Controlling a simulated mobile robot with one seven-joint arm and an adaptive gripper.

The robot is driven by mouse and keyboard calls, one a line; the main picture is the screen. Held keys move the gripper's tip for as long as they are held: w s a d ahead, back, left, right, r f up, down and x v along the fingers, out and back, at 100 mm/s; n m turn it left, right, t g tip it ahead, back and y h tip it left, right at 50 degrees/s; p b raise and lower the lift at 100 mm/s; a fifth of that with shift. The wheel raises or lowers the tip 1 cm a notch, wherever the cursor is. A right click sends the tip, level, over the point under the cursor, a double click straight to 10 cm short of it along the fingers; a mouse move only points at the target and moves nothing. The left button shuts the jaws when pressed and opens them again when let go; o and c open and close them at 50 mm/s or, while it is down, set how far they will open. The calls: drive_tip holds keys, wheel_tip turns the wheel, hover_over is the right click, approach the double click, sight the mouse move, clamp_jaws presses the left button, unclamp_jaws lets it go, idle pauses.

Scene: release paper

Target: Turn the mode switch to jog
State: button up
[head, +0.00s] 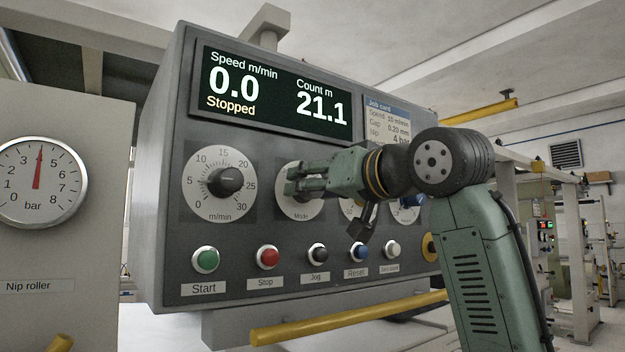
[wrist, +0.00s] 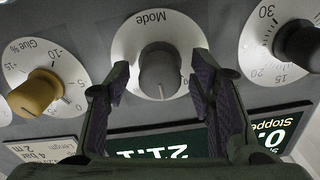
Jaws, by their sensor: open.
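The mode switch is a grey knob (wrist: 160,68) on a round white dial marked Mode (wrist: 128,40). In the wrist view, which is upside down, the knob's pointer line faces away from the word Mode. No jog position label can be read on the dial. My gripper (wrist: 160,84) is open, with one finger on each side of the knob and a visible gap on both sides. In the head view my gripper (head: 290,180) is in front of the mode dial (head: 300,209) and hides its knob.
The display (head: 275,92) reads speed 0.0, Stopped, count 21.1. A speed knob (head: 226,181) is left of the mode dial; a yellow glue knob (wrist: 36,92) is on its other side. Start (head: 205,259), Stop (head: 267,256), Jog (head: 318,252) and Reset (head: 357,252) buttons line the panel below.

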drive_tip(key=shift+w+a, duration=0.2)
drive_tip(key=shift+w, duration=0.1)
drive_tip(key=shift+c, duration=0.3)
drive_tip(key=c, duration=1.1)
